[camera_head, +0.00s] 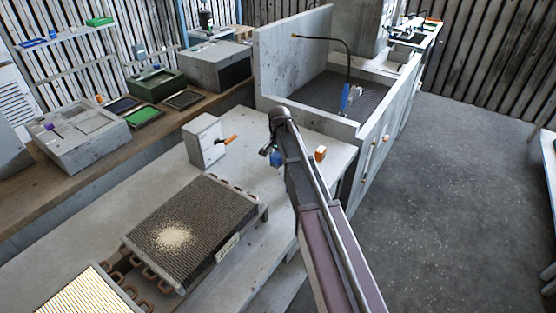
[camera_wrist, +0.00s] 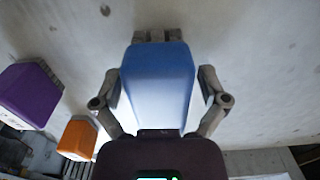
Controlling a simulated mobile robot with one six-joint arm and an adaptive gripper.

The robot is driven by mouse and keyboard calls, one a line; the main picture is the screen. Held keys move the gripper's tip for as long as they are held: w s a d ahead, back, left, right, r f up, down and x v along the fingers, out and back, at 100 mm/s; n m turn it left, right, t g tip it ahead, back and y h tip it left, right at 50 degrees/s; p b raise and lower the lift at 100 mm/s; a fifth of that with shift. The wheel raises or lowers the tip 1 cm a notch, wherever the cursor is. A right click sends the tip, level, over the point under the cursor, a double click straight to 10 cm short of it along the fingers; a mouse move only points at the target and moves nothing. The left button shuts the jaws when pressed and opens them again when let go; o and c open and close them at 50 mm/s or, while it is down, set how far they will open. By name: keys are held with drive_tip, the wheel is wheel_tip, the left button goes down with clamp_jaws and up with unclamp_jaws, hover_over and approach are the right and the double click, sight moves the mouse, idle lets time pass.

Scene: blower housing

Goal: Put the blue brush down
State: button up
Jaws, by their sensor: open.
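The blue brush (camera_wrist: 158,85) shows in the wrist view as a blue block between my gripper's (camera_wrist: 160,88) two fingers, with narrow gaps visible at its sides. My gripper is open around it. In the head view, the blue brush (camera_head: 277,159) is a small blue patch at the end of my arm, just below my gripper (camera_head: 270,151), over the grey bench (camera_head: 240,185). My arm hides part of it. Whether its underside touches the bench, I cannot tell.
An orange block (camera_head: 320,153) stands right of my gripper; a purple block (camera_wrist: 30,93) shows in the wrist view. A grey box (camera_head: 204,140) with an orange-handled tool (camera_head: 226,140) stands left. A finned coil (camera_head: 195,230) lies nearer, with pale dust on top. A sink (camera_head: 335,95) is behind.

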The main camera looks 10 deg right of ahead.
drive_tip(key=shift+r, duration=0.2)
wheel_tip(320, 180, up, 12)
drive_tip(key=p, duration=1.2)
drive_tip(key=shift+s, duration=0.1)
idle(0.6)
drive_tip(key=s+n, duration=0.9)
drive_tip(key=s, duration=1.8)
drive_tip(key=shift+a, duration=0.2)
drive_tip(key=shift+c, duration=0.9)
